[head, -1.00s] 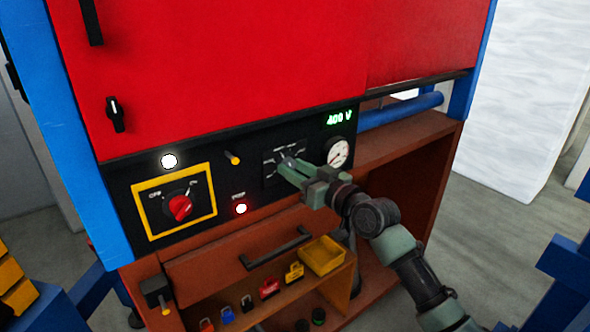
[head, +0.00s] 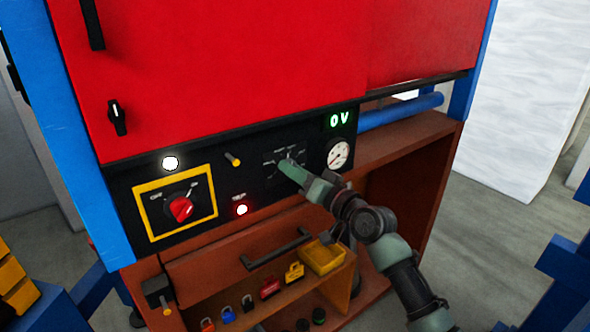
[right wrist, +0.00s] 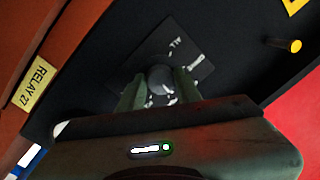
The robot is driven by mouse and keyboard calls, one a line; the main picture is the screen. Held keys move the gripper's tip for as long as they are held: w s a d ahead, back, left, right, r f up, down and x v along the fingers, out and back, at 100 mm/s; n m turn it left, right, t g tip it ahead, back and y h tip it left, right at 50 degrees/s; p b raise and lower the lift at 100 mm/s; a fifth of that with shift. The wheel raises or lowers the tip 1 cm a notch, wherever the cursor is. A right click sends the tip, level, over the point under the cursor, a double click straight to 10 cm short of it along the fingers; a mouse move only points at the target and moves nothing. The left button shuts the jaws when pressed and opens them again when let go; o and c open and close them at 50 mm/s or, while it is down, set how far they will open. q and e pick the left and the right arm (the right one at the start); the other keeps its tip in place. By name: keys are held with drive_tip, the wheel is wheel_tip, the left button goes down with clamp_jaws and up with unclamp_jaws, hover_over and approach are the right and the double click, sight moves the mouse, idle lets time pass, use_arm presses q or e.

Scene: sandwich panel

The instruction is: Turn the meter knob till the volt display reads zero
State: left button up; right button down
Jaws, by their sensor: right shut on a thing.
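The volt display (head: 339,120) on the black panel shows green characters reading "0 V" in the head view. The meter knob (right wrist: 160,78) is a round grey knob on a dark square plate with white markings, seen in the right wrist view. My right gripper (head: 287,163) reaches the plate from the lower right and is shut on the knob, one finger on each side in the right wrist view (right wrist: 158,88). The gripper hides most of the knob in the head view. My left gripper is not in view.
Right of the plate is a round dial gauge (head: 338,153). To the left are a red rotary switch (head: 181,208) in a yellow frame, a yellow peg (head: 232,158) and lit lamps. Below, a yellow bin (head: 324,256) and several padlocks sit by the drawer handle (head: 276,249).

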drive_tip(key=shift+m+p, duration=0.35)
drive_tip(key=shift+m, duration=0.95)
drive_tip(key=shift+f, duration=0.1)
drive_tip(key=c, duration=1)
unclamp_jaws()
drive_tip(key=b+v, duration=0.1)
drive_tip(key=v, duration=0.7)
drive_tip(key=shift+b, duration=0.35)
drive_tip(key=shift+a, duration=0.15)
